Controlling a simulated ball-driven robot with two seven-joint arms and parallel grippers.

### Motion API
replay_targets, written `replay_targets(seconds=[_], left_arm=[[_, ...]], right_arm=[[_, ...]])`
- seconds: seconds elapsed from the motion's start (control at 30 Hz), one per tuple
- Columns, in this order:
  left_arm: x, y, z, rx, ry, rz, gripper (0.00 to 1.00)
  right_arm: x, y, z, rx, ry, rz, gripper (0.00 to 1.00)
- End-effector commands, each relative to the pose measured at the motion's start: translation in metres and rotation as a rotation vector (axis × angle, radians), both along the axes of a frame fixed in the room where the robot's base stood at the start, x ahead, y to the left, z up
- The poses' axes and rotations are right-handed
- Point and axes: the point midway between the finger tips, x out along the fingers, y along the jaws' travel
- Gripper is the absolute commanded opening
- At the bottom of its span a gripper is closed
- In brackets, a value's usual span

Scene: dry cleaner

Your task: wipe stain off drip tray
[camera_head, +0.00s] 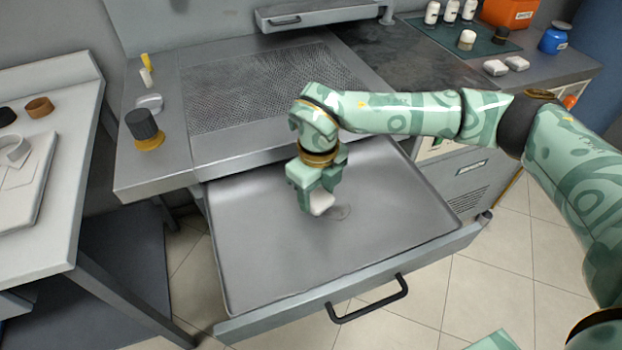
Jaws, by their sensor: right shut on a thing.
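The drip tray (265,262) is a wide, shallow grey metal drawer, pulled out from under the work table, with a dark handle (367,299) on its front. A faint brownish ring-like stain (341,212) shows on its floor, right of the middle. My right gripper (318,203) points down over the tray and is shut on a small white pad (321,203). The pad is at or just above the tray floor, immediately left of the stain; I cannot tell whether it touches. The gripper hides part of the tray floor behind it. My left gripper is not in view.
The work table with a perforated panel (270,88) stands above the tray's back. A dark-capped knob (144,128) sits on its left. White bottles (432,12), white blocks (495,67), a blue jar (554,38) and an orange box (508,12) stand at back right. A side table (62,150) is at left.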

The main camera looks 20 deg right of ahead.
Motion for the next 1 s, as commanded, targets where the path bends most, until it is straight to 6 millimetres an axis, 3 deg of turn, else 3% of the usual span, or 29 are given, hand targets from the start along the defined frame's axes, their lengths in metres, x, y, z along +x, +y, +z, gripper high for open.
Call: replay_targets(seconds=[0.13,0.43,0.7,1.0], left_arm=[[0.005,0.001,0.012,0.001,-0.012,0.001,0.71],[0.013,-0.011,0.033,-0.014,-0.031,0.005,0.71],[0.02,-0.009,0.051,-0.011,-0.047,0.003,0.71],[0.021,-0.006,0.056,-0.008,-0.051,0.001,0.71]], right_arm=[[0.001,-0.002,0.024,0.0,-0.005,0.001,0.28],[0.002,-0.008,0.049,0.0,-0.003,-0.005,0.28],[0.003,-0.012,0.073,0.0,-0.002,-0.008,0.28],[0.004,-0.014,0.079,0.0,0.0,-0.01,0.28]])
